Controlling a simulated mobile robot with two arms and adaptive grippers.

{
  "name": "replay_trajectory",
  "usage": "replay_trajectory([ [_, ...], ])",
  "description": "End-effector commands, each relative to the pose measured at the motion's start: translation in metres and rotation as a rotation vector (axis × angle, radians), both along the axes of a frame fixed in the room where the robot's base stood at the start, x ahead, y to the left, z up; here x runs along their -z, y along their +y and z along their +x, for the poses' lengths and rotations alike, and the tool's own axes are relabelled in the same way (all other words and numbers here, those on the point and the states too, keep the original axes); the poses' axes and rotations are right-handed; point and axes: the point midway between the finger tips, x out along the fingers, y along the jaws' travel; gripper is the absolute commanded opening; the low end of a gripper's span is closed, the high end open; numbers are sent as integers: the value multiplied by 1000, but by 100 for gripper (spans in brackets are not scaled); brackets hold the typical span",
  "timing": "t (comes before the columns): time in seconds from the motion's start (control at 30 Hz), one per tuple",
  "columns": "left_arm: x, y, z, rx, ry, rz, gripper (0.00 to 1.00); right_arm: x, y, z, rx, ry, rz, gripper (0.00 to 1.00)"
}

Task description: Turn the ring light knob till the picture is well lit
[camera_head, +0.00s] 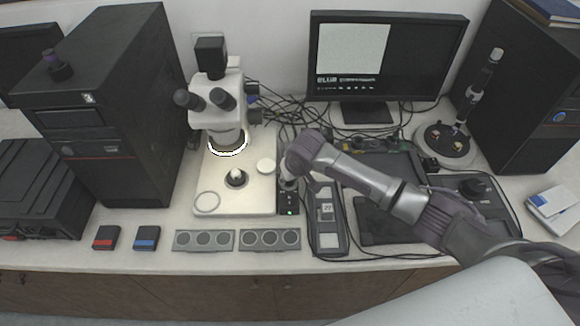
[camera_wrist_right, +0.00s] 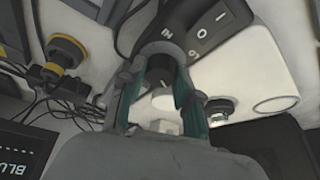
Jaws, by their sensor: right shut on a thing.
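The ring light control box (camera_head: 288,203) stands to the right of the microscope base, with a small green lamp lit. In the right wrist view the box (camera_wrist_right: 228,14) shows a rocker switch marked O and I and a dark knob (camera_wrist_right: 160,70). My right gripper (camera_head: 288,180) comes down over the box; its teal-padded fingers are on both sides of the knob, shut on it. The ring light (camera_head: 228,148) glows under the microscope head (camera_head: 217,110). My left gripper is not in view.
Two slide holders (camera_head: 204,240) lie in front of the microscope. A long grey device (camera_head: 327,225) and a black tray (camera_head: 375,222) lie to the right, under my right arm. Cables run behind the box. A tall black case (camera_head: 110,100) stands at left.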

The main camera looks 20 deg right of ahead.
Motion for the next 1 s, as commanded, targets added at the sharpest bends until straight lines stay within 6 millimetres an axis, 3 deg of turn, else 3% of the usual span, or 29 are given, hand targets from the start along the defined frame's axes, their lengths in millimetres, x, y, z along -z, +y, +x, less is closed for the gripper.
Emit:
replay_trajectory([
  [0.03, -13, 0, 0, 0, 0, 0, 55, -6, 2, -1, 42, 4, 4, 0],
  [0.33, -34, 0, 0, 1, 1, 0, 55, -3, 2, 0, 258, 2, 2, 0],
  [1.0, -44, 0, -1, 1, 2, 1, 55, -1, 1, 1, 390, -3, -1, 0],
])
